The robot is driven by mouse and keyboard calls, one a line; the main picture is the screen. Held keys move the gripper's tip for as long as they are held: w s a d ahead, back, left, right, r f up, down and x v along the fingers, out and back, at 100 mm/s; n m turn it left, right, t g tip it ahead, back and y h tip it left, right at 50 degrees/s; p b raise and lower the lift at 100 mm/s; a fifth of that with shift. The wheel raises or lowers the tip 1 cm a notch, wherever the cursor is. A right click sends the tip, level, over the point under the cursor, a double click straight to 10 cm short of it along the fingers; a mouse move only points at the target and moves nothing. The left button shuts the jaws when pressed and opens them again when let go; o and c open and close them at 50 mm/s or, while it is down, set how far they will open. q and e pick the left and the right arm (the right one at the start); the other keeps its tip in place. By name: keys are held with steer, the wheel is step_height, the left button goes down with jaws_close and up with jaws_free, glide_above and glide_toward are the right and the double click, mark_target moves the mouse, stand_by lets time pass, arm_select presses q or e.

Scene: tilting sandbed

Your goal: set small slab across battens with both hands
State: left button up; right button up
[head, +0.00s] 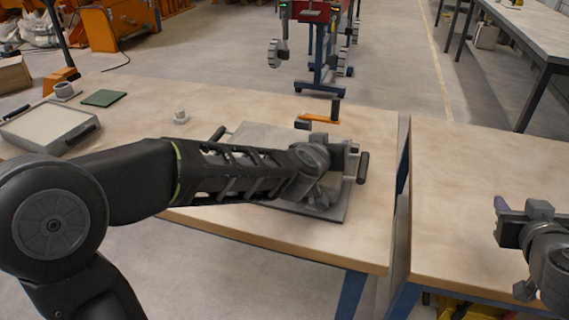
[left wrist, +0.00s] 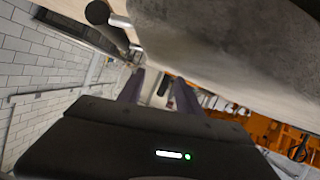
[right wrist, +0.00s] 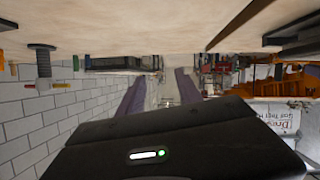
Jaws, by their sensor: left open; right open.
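A grey slab (head: 262,135) with a dark bar handle at its left end (head: 217,133) and another at its right end (head: 362,168) lies on the left wooden table. My left arm crosses over it and hides its middle. My left gripper (left wrist: 157,80) is open and empty beside the slab's right handle; the slab's grey surface (left wrist: 230,50) and a dark handle (left wrist: 97,12) show close by in the left wrist view. My right gripper (head: 503,212) is open and empty over the right table; its two fingers are apart in the right wrist view (right wrist: 158,82). I cannot make out the battens.
An orange tool (head: 318,118) lies behind the slab. A gap separates it from the mostly clear right table (head: 450,170).

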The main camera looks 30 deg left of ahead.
steer(key=v, duration=0.5)
steer(key=shift+s, duration=0.1)
steer(key=shift+s, duration=0.1)
stand_by(0.4)
